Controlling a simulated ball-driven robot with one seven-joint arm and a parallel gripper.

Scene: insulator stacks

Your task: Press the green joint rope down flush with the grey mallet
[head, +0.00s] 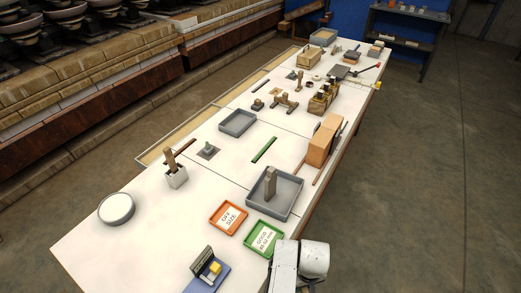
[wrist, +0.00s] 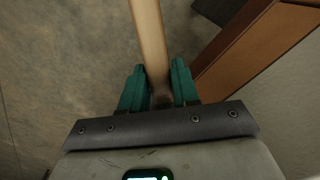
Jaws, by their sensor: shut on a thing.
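My gripper (wrist: 160,92) shows in the wrist view, its two teal fingers shut on a pale wooden handle (wrist: 148,40). The handle runs up out of the top of that view, and no mallet head is visible on it. A green strip (head: 263,149), which looks like the joint rope, lies on the white table in the head view, apart from the objects around it. Whether it sits proud or flush is too small to tell. I cannot make out my fingers in the head view.
A grey tray (head: 296,196) holding an upright block stands right of the green strip, near an orange-brown box (head: 321,145). Another grey tray (head: 237,122) lies to the left. Orange (head: 216,222) and green (head: 252,248) label trays lie nearer. The table around the strip is clear.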

